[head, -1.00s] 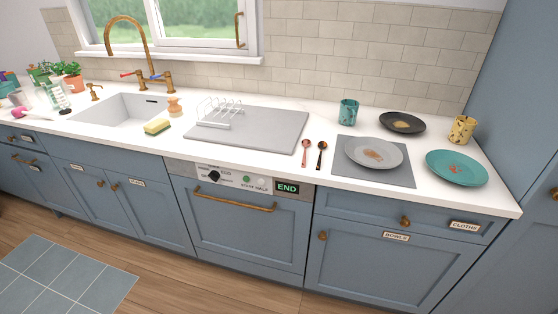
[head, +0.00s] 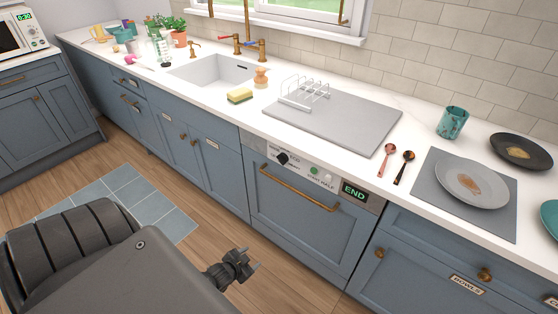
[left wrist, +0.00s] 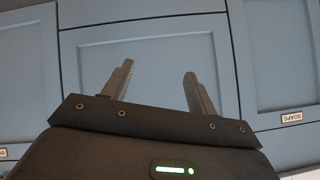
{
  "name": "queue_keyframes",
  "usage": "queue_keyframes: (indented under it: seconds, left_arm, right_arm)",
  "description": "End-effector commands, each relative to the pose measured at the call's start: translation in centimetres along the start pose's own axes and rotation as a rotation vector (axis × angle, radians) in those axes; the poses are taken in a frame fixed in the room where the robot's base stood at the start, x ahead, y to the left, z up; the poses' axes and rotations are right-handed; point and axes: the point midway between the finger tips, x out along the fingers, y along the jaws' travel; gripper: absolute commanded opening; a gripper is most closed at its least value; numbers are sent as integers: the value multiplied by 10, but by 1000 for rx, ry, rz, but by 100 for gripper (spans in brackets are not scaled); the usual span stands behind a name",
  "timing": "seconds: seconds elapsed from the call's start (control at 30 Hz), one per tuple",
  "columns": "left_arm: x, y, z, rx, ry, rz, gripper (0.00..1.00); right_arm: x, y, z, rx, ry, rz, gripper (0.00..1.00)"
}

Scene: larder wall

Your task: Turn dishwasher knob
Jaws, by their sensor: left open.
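The dishwasher knob (head: 282,159) is a small black dial on the light control panel (head: 300,171) along the dishwasher's top edge. A green-lit display (head: 354,192) reading "END" sits at the panel's right end. The dishwasher door (head: 305,224) is shut, with a brass bar handle (head: 298,189). My left gripper (head: 250,262) is in front of the cabinets, low and left of the dishwasher, apart from the knob. In the left wrist view my left gripper (left wrist: 158,84) is open and empty, facing a blue cabinet front (left wrist: 150,62). The knob does not show in that view.
The white counter holds a grey board (head: 345,122) with a toast rack, a yellow sponge (head: 240,95), two spoons (head: 388,160), a grey mat with a plate (head: 470,183), and a teal mug (head: 452,122). The floor before the cabinets looks clear apart from a blue mat (head: 150,200).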

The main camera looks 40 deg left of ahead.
Motion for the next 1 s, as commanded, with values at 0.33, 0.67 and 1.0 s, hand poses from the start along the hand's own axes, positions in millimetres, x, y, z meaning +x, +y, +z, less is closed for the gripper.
queue_keyframes:
  seconds: [0.33,0.67,1.0]
  left_arm:
    - [-79,-127,-254,153,567,-182,58]
    - [-98,-139,-287,180,646,-205,58]
    - [-57,-147,-320,179,646,-208,58]
  right_arm:
    - [-8,-16,-13,7,19,-20,0]
    - [-9,-13,-11,6,16,-16,0]
    - [-16,-7,-10,3,14,-9,0]
